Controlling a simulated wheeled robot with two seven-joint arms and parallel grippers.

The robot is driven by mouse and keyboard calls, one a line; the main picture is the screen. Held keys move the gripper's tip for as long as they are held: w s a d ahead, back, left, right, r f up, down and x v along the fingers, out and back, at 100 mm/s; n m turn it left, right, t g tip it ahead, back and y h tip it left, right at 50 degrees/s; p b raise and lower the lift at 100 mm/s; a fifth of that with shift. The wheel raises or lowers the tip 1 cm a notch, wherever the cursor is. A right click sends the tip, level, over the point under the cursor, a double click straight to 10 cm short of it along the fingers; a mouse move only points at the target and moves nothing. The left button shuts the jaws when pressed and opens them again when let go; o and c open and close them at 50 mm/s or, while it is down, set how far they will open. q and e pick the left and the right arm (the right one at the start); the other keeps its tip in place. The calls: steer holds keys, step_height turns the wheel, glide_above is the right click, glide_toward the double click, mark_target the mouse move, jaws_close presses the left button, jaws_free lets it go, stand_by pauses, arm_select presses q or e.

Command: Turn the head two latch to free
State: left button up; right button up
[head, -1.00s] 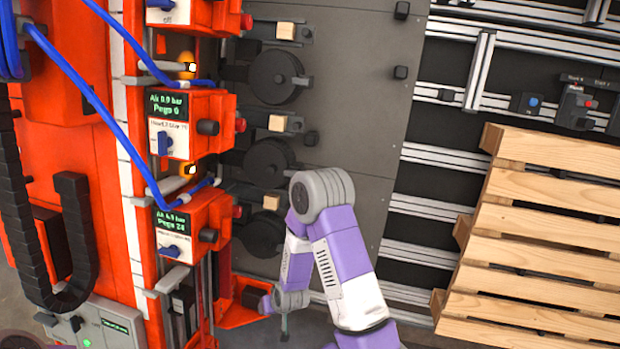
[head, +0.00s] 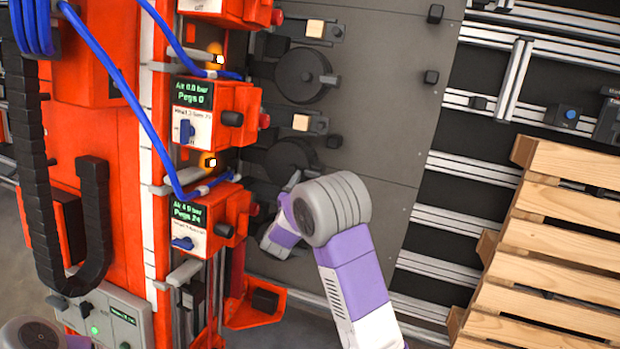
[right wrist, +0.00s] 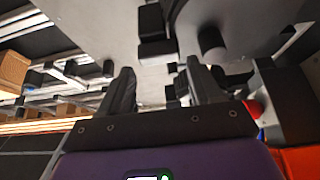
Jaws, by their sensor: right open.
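Orange head units stand stacked at the left in the head view. The middle unit (head: 215,112) reads 0.0 bar and Pegs 0, and has a blue lever (head: 186,131) on its white label plate and a black knob (head: 232,118) at its right. The label is too small to tell surely which unit is head two or which part is its latch. The lower unit (head: 205,222) has a similar blue lever (head: 183,243). My left gripper is not in view.
Blue hoses (head: 115,75) cross in front of the units. Black round drums (head: 303,76) and latch-like blocks with wooden pieces (head: 315,28) sit on the grey panel (head: 395,120). A wooden pallet (head: 560,245) stands at the right. A red knob (right wrist: 254,108) shows in the right wrist view.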

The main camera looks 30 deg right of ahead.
mark_target(313, 174)
steer(key=shift+x, duration=1.05)
steer(key=shift+c, duration=0.3)
steer(key=c, duration=0.7)
